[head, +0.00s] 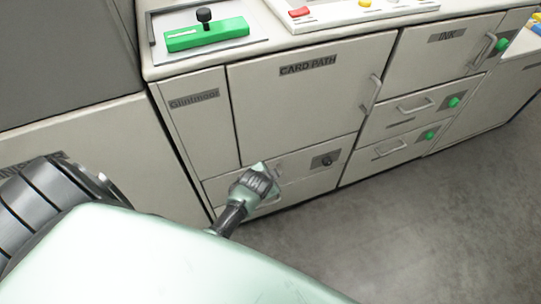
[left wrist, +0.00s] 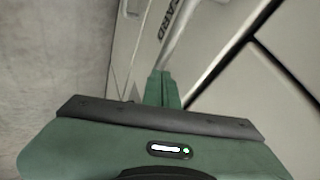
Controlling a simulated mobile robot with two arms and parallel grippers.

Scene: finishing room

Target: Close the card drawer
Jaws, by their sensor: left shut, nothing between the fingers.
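The card drawer (head: 304,182) is the low, wide drawer under the door marked CARD PATH in the head view. Its front looks about level with the cabinet around it; I cannot tell if a small gap remains. My left gripper (head: 264,172) is in front of the drawer's left part and hides some of the front and its handle. In the left wrist view the shut, empty fingers (left wrist: 163,88) point at a pale front with a CARD label (left wrist: 168,18) and a bar handle (left wrist: 183,30). I cannot tell whether they touch it. My right gripper is out of view.
The CARD PATH door (head: 300,100) is above and looks shut. Two small drawers with green knobs (head: 430,135) and an INK door (head: 435,52) are to the right. A green block (head: 207,35) is on the counter. The grey floor (head: 400,230) is clear.

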